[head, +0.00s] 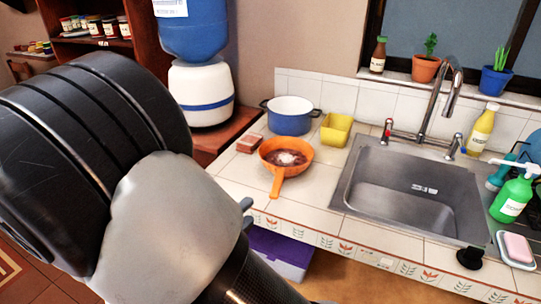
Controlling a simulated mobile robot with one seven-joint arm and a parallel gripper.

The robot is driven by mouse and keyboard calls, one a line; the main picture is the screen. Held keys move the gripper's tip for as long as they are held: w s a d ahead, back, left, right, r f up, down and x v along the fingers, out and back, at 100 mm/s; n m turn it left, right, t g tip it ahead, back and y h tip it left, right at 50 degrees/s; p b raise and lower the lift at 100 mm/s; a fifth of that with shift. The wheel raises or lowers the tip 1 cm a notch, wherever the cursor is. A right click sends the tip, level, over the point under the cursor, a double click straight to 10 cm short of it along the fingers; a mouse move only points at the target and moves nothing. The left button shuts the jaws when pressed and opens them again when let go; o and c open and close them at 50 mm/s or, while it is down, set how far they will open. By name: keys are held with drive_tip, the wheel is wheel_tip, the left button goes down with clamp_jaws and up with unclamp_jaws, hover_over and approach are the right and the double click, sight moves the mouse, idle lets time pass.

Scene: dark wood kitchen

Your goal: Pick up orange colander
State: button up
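The orange colander (300,149) sits on the tiled counter left of the sink. It is round and shallow, with a single handle (276,186) pointing toward the counter's front edge. Its inside looks brownish with a pale patch in the middle; I cannot tell whether that is contents or the surface behind. My arm fills the left and lower left of the head view, in front of the counter and left of the colander. My gripper's fingertips cannot be made out in this view. Nothing is seen touching the colander.
A blue pot (289,123) and a yellow container (336,130) stand behind the colander, with a reddish block (250,142) to its left. The steel sink (410,190) and faucet (441,95) are right. Bare tiles lie in front, right of the handle. A water dispenser (201,92) stands back left.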

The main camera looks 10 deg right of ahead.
approach(279, 177)
drive_tip(key=x, duration=0.4)
drive_tip(key=shift+d+f+b, duration=0.25)
drive_tip(key=shift+d+b, duration=0.1)
drive_tip(key=shift+d, duration=0.1)
drive_tip(key=shift+x, duration=2.75)
drive_tip(key=shift+w+a+f, duration=0.1)
drive_tip(key=shift+w+a, duration=0.1)
drive_tip(key=shift+a, duration=0.05)
drive_tip(key=shift+c, duration=0.2)
clamp_jaws()
